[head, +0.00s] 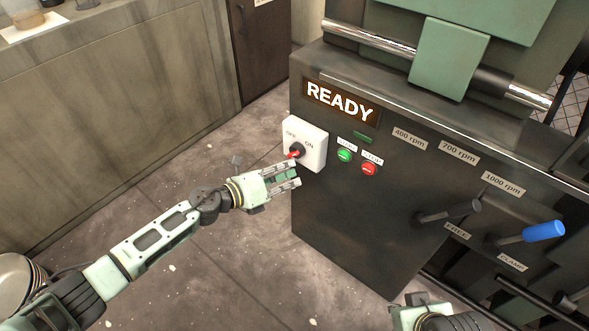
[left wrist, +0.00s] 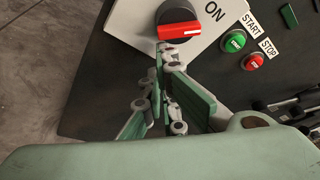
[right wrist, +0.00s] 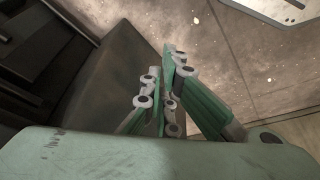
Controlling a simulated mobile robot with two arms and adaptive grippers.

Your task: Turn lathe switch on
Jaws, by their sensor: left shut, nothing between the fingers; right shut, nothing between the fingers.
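The lathe switch is a white box (head: 313,145) labelled OFF and ON on the lathe's front left corner. Its black knob (head: 299,148) has a red end that faces left and down, away from ON; this red end (left wrist: 178,31) also shows in the left wrist view. My left gripper (head: 298,174) is shut and empty just below the knob. In the left wrist view its fingertips (left wrist: 160,48) are right beside the red end; I cannot tell if they touch. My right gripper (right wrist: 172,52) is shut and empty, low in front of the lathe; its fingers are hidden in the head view.
A lit READY sign (head: 339,101) is above the switch. Green START (head: 344,155) and red STOP (head: 369,169) buttons sit close to its right. A black lever (head: 450,211) and a blue-tipped lever (head: 543,231) stick out further right. The floor left of the lathe is clear.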

